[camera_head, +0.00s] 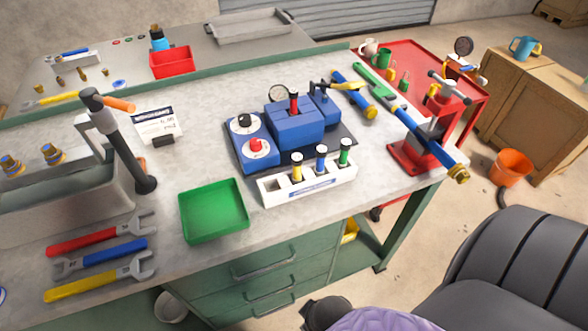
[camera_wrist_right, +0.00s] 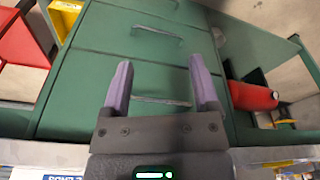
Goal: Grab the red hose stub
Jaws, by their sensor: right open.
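The red hose stub (camera_head: 294,103) stands upright in the top of the blue receiver block (camera_head: 293,125) on the bench, with a dark band near its lower end. A white rack (camera_head: 311,189) in front of the block holds a yellow stub (camera_head: 297,167), a blue stub (camera_head: 321,158) and a green stub (camera_head: 344,152). My right gripper (camera_wrist_right: 158,82) is open and empty in the right wrist view, its purple fingers pointing at the green drawer fronts, away from the stub. My left gripper does not show.
A green tray (camera_head: 213,211) lies left of the rack. Several wrenches (camera_head: 100,254) lie at the front left. A red vise (camera_head: 428,150) stands at the right corner. Green drawers (camera_head: 270,268) are below the bench edge. A grey seat (camera_head: 520,265) stands at the lower right.

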